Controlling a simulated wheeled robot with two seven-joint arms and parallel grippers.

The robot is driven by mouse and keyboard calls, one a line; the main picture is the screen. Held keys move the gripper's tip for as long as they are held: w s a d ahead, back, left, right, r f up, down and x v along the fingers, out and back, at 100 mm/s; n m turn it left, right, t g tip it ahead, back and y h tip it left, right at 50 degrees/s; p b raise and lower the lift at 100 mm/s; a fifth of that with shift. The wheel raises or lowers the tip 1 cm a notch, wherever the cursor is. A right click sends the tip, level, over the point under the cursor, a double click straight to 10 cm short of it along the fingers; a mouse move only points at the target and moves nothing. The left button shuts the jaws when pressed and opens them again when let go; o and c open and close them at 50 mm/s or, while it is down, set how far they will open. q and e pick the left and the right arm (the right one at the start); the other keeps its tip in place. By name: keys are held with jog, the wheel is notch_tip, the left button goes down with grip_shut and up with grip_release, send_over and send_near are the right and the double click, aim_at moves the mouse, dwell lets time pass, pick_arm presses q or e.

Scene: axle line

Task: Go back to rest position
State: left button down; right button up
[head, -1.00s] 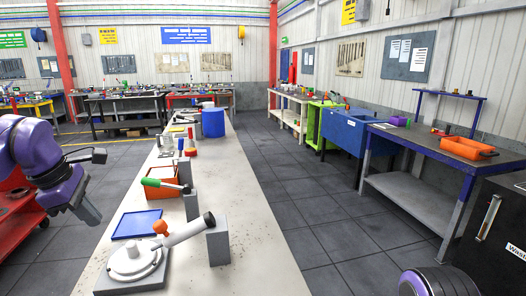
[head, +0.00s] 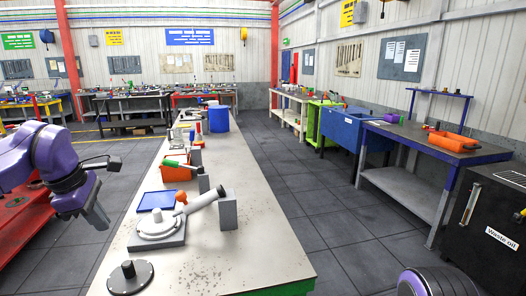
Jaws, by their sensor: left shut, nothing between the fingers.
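My left arm comes in from the left, and its left gripper (head: 97,216) hangs beside the long bench (head: 225,258), to the left of its edge. The left gripper points down, is shut and holds nothing. At the lower right a purple and dark part of my right arm shows, but the right gripper is out of view. On the bench stand a white round fixture (head: 158,222) with a slanted white tube on a grey plate, a grey block (head: 228,210) and a blue tray (head: 157,201).
A black flanged disc (head: 130,277) lies at the near end of the bench. A red cart (head: 40,230) is behind my left arm. The floor right of the bench is clear.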

pick_arm(q)
jog(key=s+d+f+m+y, duration=0.15)
jog(key=f+y, duration=0.35)
jog(key=f, duration=1)
jog(key=s+d+f+m+y, duration=0.1)
jog(key=s+f+m+y, duration=0.3)
jog(key=f, duration=1.1)
jog(key=s+d+f+m+t, duration=0.2)
jog(key=s+f+m, duration=0.3)
jog(key=f, duration=0.6)
jog(key=s+f+m+g+h+b, duration=0.15)
jog(key=s+f, duration=0.25)
jog(key=s, duration=0.6)
jog(key=s+f+m+g+h+p, duration=0.1)
jog(key=s+f+m+h, duration=0.15)
jog(key=s, duration=0.85)
jog(key=shift+t, duration=0.25)
jog(key=f+b, duration=0.3)
jog(key=w+f+b, duration=0.1)
jog(key=f+b, duration=0.1)
jog(key=shift+d+f, duration=0.15)
jog(key=shift+d, duration=0.25)
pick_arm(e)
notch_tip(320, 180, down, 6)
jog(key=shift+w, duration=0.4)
